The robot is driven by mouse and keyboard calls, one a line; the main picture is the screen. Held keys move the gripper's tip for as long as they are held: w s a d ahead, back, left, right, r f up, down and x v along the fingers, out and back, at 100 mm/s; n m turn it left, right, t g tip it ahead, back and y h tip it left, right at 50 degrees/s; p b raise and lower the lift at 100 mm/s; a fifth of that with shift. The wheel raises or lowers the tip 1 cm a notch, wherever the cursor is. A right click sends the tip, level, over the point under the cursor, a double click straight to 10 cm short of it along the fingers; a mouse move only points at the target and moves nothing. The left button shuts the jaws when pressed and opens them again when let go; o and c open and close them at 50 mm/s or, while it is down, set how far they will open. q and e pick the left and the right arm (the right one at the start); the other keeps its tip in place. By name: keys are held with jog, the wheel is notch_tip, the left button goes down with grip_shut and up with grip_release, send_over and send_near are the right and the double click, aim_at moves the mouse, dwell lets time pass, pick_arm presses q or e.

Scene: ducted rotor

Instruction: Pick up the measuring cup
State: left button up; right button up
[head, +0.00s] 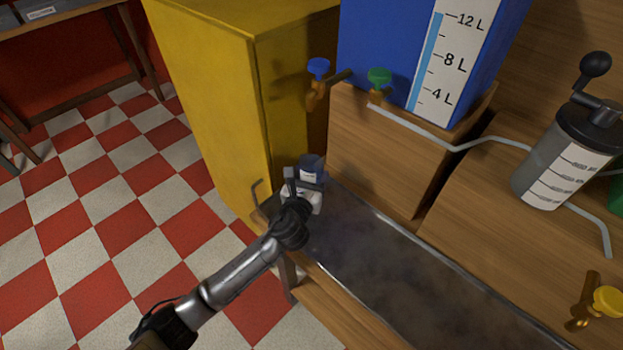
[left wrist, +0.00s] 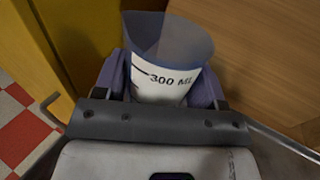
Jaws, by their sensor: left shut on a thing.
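The measuring cup (left wrist: 168,60) is a white and grey-blue cup marked "300 ML", upright in the left wrist view. In the head view the cup (head: 311,168) is small, at the far left end of the metal counter, near the yellow cabinet. My left gripper (left wrist: 163,90) is shut on it, with a purple finger on each side. In the head view my left gripper (head: 303,187) partly covers the cup. I cannot tell whether the cup's base touches the counter. My right gripper is not in view.
A yellow cabinet (head: 215,80) stands left of the cup. A blue tank (head: 385,45) with a blue tap (head: 318,67) and green tap (head: 379,76) is above. The metal counter (head: 400,285) is bare. A grey cranked container (head: 565,155) and yellow tap (head: 607,301) are at right.

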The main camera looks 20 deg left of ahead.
aim_at(312, 166)
pick_arm(q)
jog(key=shift+c, duration=1.3)
jog(key=shift+r, duration=0.35)
jog(key=r+p, duration=0.2)
jog(key=r, duration=0.1)
jog(key=r+p, duration=0.1)
jog(key=shift+s+d+r, duration=0.1)
jog(key=shift+d+r, duration=0.1)
jog(key=shift+d, duration=0.05)
jog(key=s+d+r+p, duration=0.3)
jog(key=d+r+p, duration=0.6)
jog(key=d+r, duration=0.1)
jog(key=shift+d+r, duration=0.35)
jog(key=shift+r, duration=0.1)
jog(key=shift+s, duration=0.1)
